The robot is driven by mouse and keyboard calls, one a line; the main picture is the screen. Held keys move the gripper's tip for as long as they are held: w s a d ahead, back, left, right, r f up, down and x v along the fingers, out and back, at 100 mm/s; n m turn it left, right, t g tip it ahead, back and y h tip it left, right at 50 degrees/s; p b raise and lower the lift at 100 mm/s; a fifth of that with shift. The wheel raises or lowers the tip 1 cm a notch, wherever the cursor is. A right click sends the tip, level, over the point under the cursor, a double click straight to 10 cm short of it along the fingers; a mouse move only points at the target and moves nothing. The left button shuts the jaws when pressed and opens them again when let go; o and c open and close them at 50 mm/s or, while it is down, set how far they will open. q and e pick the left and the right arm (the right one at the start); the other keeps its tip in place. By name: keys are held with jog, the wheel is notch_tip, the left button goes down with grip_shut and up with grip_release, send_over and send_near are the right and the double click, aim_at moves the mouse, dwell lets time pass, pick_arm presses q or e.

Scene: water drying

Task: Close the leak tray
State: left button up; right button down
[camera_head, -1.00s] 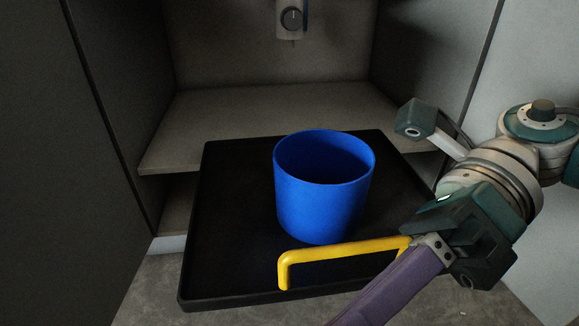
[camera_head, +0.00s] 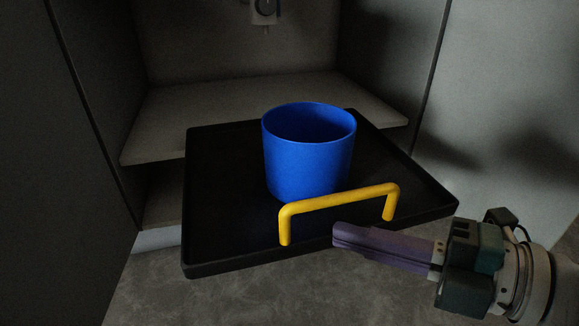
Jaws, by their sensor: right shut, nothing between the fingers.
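The black leak tray (camera_head: 222,222) sticks out of the cabinet, its front part over the floor. A yellow handle (camera_head: 335,202) stands at its front edge. A blue bucket (camera_head: 309,160) stands upright on the tray behind the handle. My right gripper (camera_head: 338,236) comes in from the lower right. Its purple fingers are shut with nothing between them, and the tips are just in front of the tray's front edge, below the handle. I cannot tell whether they touch the tray. My left gripper is not in view.
A grey cabinet shelf (camera_head: 270,105) lies behind the tray, with a small dial device (camera_head: 264,12) on the back wall above. Cabinet side walls stand left and right. The grey floor (camera_head: 250,300) in front is clear.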

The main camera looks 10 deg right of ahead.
aim_at(309, 208)
jog(key=w+b, duration=0.1)
jog(key=w, duration=0.1)
jog(key=w+f+b, duration=0.1)
jog(key=w, duration=0.1)
jog(key=shift+w+a, duration=0.1)
jog(key=shift+a, duration=0.1)
jog(key=shift+w+r, duration=0.1)
jog(key=shift+a, duration=0.1)
jog(key=shift+w, duration=0.1)
